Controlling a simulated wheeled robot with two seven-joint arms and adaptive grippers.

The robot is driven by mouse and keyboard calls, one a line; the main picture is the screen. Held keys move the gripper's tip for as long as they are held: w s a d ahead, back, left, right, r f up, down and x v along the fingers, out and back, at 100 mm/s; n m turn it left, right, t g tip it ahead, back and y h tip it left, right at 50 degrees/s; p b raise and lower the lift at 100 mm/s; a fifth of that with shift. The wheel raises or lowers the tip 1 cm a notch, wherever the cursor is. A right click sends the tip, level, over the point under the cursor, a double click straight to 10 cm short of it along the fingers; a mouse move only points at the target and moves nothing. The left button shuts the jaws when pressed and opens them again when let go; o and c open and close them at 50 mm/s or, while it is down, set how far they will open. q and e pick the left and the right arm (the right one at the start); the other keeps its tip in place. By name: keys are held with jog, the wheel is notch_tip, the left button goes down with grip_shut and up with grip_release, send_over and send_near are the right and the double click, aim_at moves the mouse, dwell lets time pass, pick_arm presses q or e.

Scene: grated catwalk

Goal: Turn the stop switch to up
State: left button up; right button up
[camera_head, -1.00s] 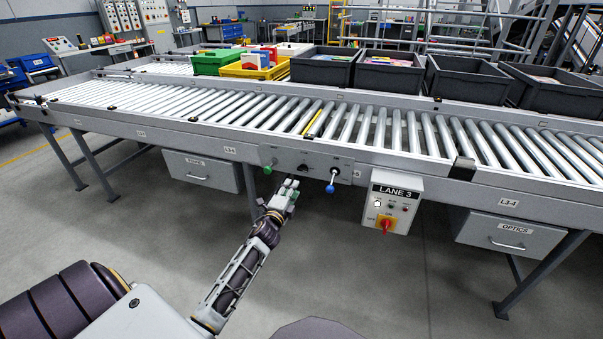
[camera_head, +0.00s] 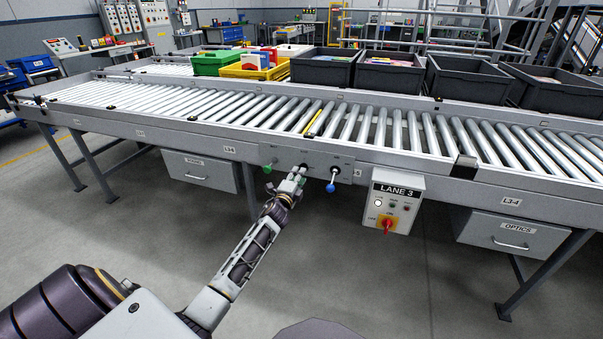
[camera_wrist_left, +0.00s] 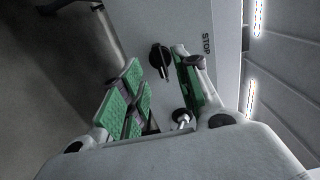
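The stop switch is a black rotary knob (camera_wrist_left: 161,61) on a grey panel, beside the word STOP in the left wrist view. My left gripper (camera_wrist_left: 158,88) is open, its green-padded fingers on either side of the knob in that view. Whether they touch it I cannot tell. In the head view my left gripper (camera_head: 297,174) is at the panel (camera_head: 345,165) on the conveyor's front side, largely covering the knob. My right gripper is not in view.
A green-knobbed lever (camera_head: 267,169) is left of my gripper and a blue-knobbed lever (camera_head: 331,187) is right of it. The LANE 3 box (camera_head: 392,202) with a red switch (camera_head: 387,224) hangs further right. Drawers (camera_head: 203,171) hang under the conveyor (camera_head: 220,138).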

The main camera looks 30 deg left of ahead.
pick_arm(q)
jog(key=b+x, duration=0.1)
jog(key=x, duration=0.3)
jog(key=shift+w+a, duration=0.1)
jog(key=shift+w, duration=0.1)
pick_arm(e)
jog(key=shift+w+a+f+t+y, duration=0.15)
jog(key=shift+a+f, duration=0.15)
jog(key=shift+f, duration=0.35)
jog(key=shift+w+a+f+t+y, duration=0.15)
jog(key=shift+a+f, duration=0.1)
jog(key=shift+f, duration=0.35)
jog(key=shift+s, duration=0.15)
pick_arm(q)
jog(key=c, duration=0.6)
jog(key=shift+c, duration=0.2)
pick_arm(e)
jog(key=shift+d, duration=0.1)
